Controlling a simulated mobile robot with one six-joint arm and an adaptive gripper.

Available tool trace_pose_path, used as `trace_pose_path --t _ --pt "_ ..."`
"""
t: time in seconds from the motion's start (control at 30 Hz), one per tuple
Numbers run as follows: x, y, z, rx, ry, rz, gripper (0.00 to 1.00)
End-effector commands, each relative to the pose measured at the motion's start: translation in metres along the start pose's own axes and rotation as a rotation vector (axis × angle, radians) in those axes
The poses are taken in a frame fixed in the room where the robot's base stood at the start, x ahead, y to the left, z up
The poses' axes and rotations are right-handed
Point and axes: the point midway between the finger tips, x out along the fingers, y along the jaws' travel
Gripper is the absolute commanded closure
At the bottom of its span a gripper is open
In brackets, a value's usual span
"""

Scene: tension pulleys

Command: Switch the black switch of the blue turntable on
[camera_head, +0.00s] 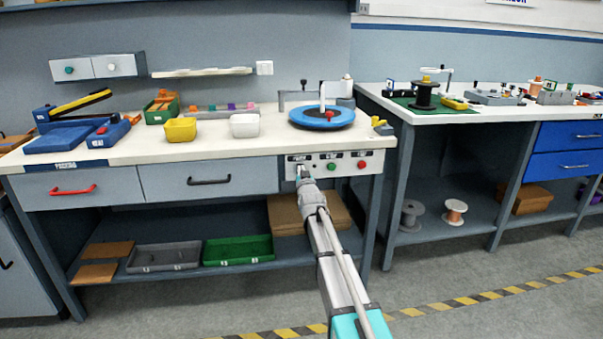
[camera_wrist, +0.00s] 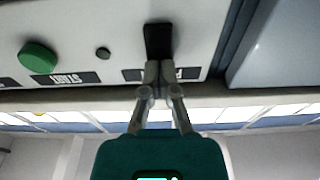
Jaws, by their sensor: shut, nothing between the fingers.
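The blue turntable (camera_head: 311,122) sits on the white bench top, above a light grey control panel (camera_head: 346,168) on the bench front. The black switch (camera_wrist: 158,40) is a dark upright lever on that panel, seen close in the wrist view. In the head view my gripper seems to cover it. My gripper (camera_wrist: 158,70) is shut and empty, its fingertips at the switch's near end in the wrist view. I cannot tell whether they touch it. The gripper also shows at the panel's left end in the head view (camera_head: 302,170).
A red button (camera_head: 361,165) is farther right on the panel. A drawer (camera_head: 240,181) adjoins the panel's left side. The floor in front is clear.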

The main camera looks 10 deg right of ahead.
Motion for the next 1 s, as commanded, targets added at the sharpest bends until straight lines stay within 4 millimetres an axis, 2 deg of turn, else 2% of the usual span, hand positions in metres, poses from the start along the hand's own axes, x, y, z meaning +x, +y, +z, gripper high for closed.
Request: trace_pose_path --t 0.17,0.3,0.6,0.77,1.0 --pt "0.0 0.0 0.0 0.0 0.0 0.0 1.0" --pt "0.008 0.0 -0.002 0.0 0.0 0.0 1.0" --pt "0.005 0.0 -0.002 0.0 0.0 0.0 1.0" --pt "-0.001 0.0 -0.004 0.0 0.0 0.0 1.0" --pt "-0.021 0.0 -0.012 0.0 0.001 0.0 1.0"
